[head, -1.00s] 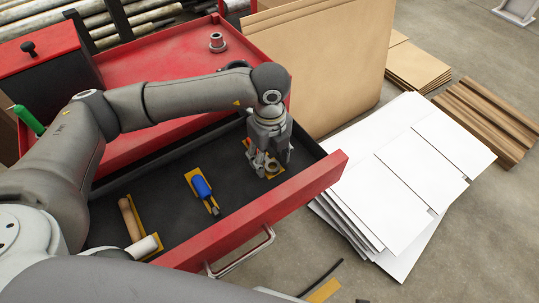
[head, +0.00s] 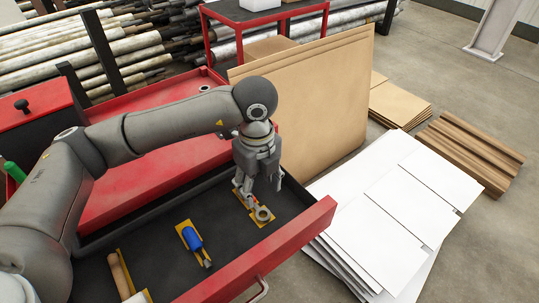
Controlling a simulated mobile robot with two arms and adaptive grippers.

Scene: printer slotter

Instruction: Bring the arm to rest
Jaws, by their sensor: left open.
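My left arm comes in from the left and reaches over the open red drawer (head: 300,228). My left gripper (head: 263,188) points down over the right part of the drawer, with its fingers apart and empty. A grey metal ring-ended tool (head: 263,215) lies on a yellow patch just below the fingers. The gripper looks a little above it; the picture does not show clearly whether they touch. A blue-handled tool (head: 192,238) lies on a yellow patch in the middle of the drawer. A wooden-handled hammer (head: 119,271) lies at the left. My right gripper is out of view.
Brown boards (head: 325,100) stand upright behind the drawer. White sheets (head: 385,210) are stacked to its right, with wooden planks (head: 470,155) beyond. A red cart (head: 265,22) and a rack of pipes (head: 130,45) are at the back.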

